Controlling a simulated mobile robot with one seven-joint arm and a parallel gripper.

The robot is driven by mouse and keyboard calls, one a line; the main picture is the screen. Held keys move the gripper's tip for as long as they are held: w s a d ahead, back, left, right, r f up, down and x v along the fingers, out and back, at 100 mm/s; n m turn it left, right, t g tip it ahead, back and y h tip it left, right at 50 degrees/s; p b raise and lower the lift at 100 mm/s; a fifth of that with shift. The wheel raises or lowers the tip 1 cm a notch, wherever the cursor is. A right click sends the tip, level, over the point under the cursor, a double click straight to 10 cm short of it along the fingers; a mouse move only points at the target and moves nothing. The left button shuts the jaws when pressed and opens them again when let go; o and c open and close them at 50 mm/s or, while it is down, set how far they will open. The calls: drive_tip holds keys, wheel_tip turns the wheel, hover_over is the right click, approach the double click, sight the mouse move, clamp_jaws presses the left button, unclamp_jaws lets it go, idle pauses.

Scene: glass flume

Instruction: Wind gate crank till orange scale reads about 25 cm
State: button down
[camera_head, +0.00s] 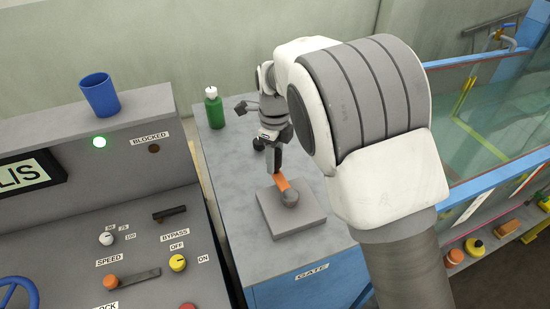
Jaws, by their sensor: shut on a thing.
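The gate crank has an orange arm (282,184) and a dark grey hub (290,198). It stands on a square grey block (302,220) on the cabinet marked GATE. My gripper (277,168) points down at the far end of the orange arm and is shut on the crank there. The handle itself is hidden by my fingers. My white and grey arm covers much of the middle right. The orange scale cannot be made out in this view.
A green bottle (214,108) stands on the cabinet top (240,185), left of my gripper. The glass flume (490,115) is at right.

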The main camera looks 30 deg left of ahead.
drive_tip(key=shift+w+d, duration=0.3)
drive_tip(key=shift+w, duration=0.1)
drive_tip(key=c, duration=0.5)
unclamp_jaws()
drive_tip(key=shift+a+r, duration=0.1)
drive_tip(key=shift+r, duration=0.2)
wheel_tip(320, 180, up, 17)
drive_tip(key=b, duration=0.1)
drive_tip(key=shift+s+f, duration=0.1)
idle(0.3)
